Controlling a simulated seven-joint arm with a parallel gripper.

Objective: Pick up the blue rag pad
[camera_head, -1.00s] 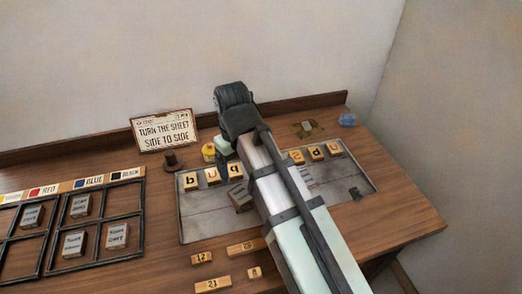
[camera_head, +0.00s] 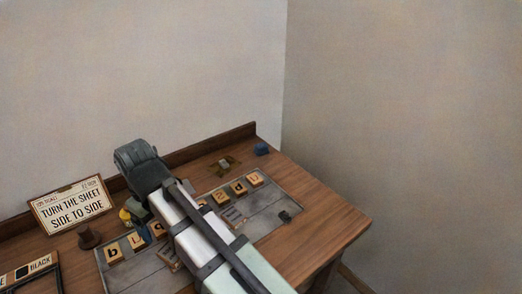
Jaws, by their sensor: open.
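The blue rag pad (camera_head: 262,149) is a small blue block-like thing near the back right corner of the wooden table, close to the back ledge. It lies in the open with nothing on it. My arm reaches up from the bottom of the picture over the letter blocks, to the left of and nearer than the pad. My gripper's fingers do not show clearly; the arm hides that area. No contact with the pad is seen.
A grey metal sheet (camera_head: 267,227) bears several letter blocks (camera_head: 238,188). A small brass-brown item (camera_head: 226,162) lies left of the pad. A sign (camera_head: 70,208), a dark knob (camera_head: 88,237) and a yellow item (camera_head: 125,215) stand left. The right table end is clear.

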